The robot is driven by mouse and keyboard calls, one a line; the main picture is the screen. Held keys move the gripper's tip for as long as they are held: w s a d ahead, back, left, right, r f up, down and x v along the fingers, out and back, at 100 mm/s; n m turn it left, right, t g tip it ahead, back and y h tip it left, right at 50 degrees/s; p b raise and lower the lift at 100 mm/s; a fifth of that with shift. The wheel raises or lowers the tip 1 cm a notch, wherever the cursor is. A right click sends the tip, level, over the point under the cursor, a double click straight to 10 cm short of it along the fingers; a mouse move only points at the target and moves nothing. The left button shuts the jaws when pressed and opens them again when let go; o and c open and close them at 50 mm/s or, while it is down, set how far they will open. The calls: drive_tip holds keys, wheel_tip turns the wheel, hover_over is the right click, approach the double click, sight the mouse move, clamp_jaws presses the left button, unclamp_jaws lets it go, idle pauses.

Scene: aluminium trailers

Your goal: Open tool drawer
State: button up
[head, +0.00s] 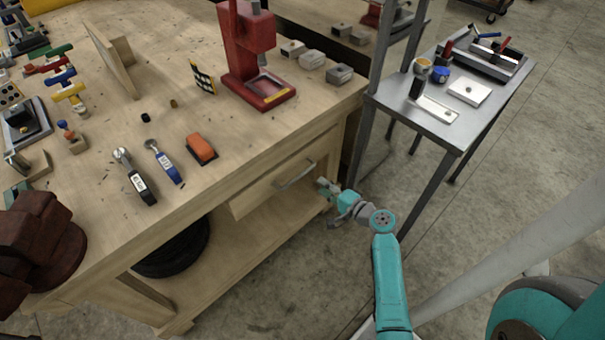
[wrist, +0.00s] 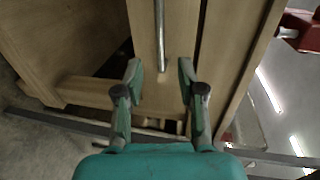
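The tool drawer (head: 270,187) is a wooden front under the workbench top, with a metal bar handle (head: 295,175) across it. The drawer front looks a little proud of the bench frame at its left end; I cannot tell how far. My gripper (head: 325,187) is to the right of the handle, near the right end of the drawer. In the wrist view my gripper (wrist: 160,80) is open, with its two fingers apart. The handle (wrist: 160,35) lies ahead, lined up between the fingers, and the drawer front (wrist: 150,88) is behind it. Nothing is held.
The workbench top (head: 215,185) carries a red press (head: 247,55), two wrenches and an orange block (head: 201,149). A black tire (head: 175,250) lies on the lower shelf. A grey metal side table (head: 450,130) stands to the right. Floor in front of the bench is open.

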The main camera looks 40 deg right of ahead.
sight(303, 172)
drive_tip(key=x, duration=1)
drive_tip(key=shift+w, duration=0.35)
clamp_jaws()
